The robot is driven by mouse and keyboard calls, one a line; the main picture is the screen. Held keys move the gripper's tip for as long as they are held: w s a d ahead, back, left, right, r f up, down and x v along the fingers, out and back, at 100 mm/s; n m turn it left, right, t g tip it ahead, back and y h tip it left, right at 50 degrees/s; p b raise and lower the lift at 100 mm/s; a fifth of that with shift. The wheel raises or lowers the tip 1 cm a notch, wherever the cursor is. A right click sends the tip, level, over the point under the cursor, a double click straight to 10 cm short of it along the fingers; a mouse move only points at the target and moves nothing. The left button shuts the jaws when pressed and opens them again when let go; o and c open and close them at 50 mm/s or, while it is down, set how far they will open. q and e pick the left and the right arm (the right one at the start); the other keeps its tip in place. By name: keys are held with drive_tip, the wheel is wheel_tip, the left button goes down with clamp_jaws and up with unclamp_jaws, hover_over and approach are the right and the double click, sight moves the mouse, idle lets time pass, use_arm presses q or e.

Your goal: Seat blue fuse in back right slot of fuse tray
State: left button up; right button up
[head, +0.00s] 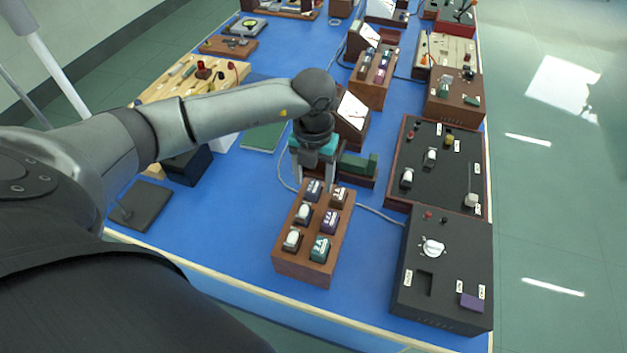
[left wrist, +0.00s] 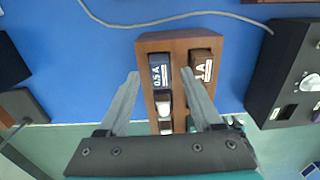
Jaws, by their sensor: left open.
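The wooden fuse tray (head: 303,266) stands near the front of the blue bench. The blue fuse (left wrist: 160,75), labelled 0.5 A, sits in its back left slot; it also shows in the head view (head: 313,188). A brown fuse (left wrist: 202,66), labelled 1 A, is in the back right slot. My left gripper (left wrist: 160,74) is open over the back of the tray. In the left wrist view the blue fuse appears between its fingertips, the right fingertip near the gap towards the brown fuse. Contact cannot be told. My right gripper is not in view.
White, purple (head: 330,220) and teal (head: 320,249) fuses fill the nearer slots. A black box with a knob (head: 433,275) stands close to the right. A second wooden rack (head: 371,88) stands further back.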

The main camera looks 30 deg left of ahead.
use_arm(q)
wheel_tip(320, 180, up, 14)
drive_tip(key=shift+f+p, duration=0.2)
drive_tip(key=shift+p, duration=0.15)
idle(0.4)
